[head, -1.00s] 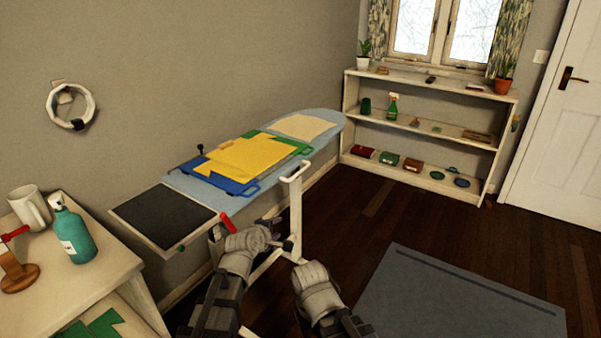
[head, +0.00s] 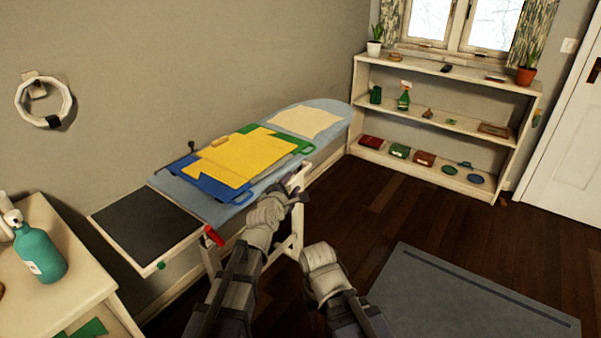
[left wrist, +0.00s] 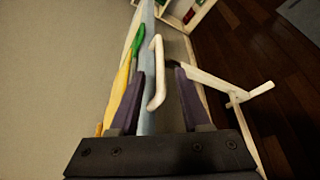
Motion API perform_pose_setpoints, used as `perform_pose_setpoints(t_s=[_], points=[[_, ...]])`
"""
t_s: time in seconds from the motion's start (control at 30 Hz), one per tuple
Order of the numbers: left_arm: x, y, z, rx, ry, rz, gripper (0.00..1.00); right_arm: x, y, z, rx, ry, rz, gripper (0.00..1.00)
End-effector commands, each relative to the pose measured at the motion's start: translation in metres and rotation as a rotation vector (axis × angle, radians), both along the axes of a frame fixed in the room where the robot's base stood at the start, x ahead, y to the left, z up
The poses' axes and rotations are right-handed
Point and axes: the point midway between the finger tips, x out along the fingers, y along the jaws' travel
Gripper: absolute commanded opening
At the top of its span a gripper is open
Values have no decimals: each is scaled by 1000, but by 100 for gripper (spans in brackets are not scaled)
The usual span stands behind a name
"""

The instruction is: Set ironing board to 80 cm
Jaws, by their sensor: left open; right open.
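The ironing board (head: 182,192) with a light blue cover stands along the wall, on white legs (head: 298,232). A red lever (head: 214,236) and a green knob (head: 161,266) are at its near end. My left gripper (head: 290,192) is at the board's front side, partly covering the white handle there. In the left wrist view, the white handle (left wrist: 157,72) lies between the open fingers (left wrist: 156,98), apart from both as far as I can tell. My right gripper (head: 318,250) hangs lower, in front of the legs, open and empty; its fingertips are hidden.
A yellow, blue and green folding panel (head: 245,160) and a cream cloth (head: 305,120) lie on the board. A side table (head: 75,280) with a teal bottle (head: 37,250) is at left. Shelves (head: 440,110) stand behind; a grey mat (head: 470,300) lies right on open floor.

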Motion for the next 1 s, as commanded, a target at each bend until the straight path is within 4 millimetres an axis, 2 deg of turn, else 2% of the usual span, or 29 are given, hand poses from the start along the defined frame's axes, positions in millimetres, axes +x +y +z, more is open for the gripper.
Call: perform_pose_setpoints(t_s=[0.27, 0.7, 1.0], points=[[13, -4, -4, 2, 0, -1, 47, 0, 0, -4, 0, 0, 0, 50], [70, -21, -17, 3, 0, -1, 47, 0, 0, -17, 0, 0, 0, 50], [73, -22, -17, 2, 0, -1, 47, 0, 0, -17, 0, 0, 0, 50]])
